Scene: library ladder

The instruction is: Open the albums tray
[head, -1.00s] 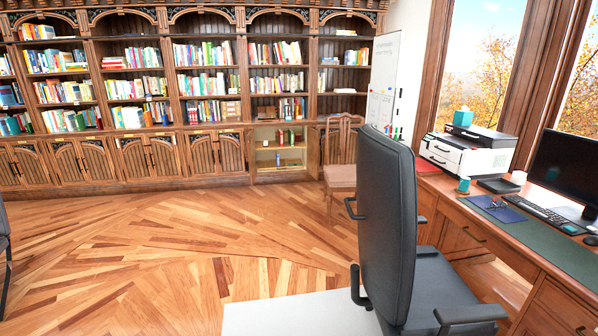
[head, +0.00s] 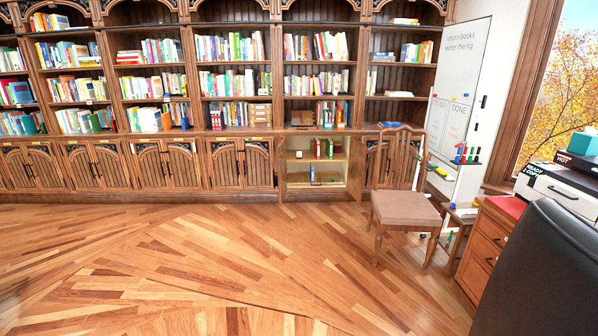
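I cannot make out a tray marked as albums from here. The long wooden bookcase (head: 232,188) fills the far wall, with lower cabinets under its shelves. Small pale plates sit along the top edge of the lower cabinets, but they are too small to read. One lower cabinet (head: 338,195) stands open-fronted, and a few books show on its pale shelves. Neither of my grippers is in view.
A wooden chair (head: 407,212) stands before the bookcase at the right, partly covering a cabinet. A whiteboard (head: 455,95) is behind it. A black office chair (head: 545,270), desk drawers (head: 485,240) and a printer (head: 560,185) are at right. The floor (head: 190,260) is clear.

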